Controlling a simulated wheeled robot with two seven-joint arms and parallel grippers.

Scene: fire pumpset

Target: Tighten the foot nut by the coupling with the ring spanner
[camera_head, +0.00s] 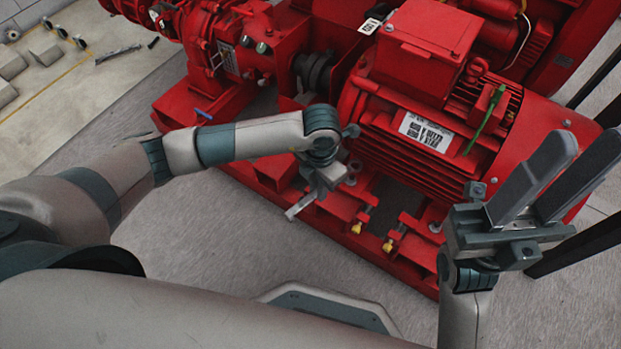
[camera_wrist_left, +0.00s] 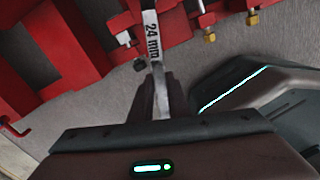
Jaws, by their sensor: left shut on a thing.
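My left gripper (camera_head: 330,180) is low beside the red motor's near foot, on the coupling side. It is shut on a steel ring spanner (camera_head: 300,209). In the left wrist view the spanner's shank (camera_wrist_left: 152,42) reads "24 mm" and runs up from between the fingers (camera_wrist_left: 160,95) out of the top of the picture. Its far end is out of that view, and I cannot tell whether it sits on a nut. The foot nut by the coupling is not clearly visible near my left wrist. My right gripper (camera_head: 568,165) is raised at the right, its fingers apart and empty.
The black coupling (camera_head: 315,72) lies between the red pump (camera_head: 235,55) and the motor (camera_head: 430,125). Brass-tipped bolts (camera_head: 388,246) stand along the red base frame's near side. A green-handled item (camera_head: 485,120) rests on the motor. Grey floor is clear in front.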

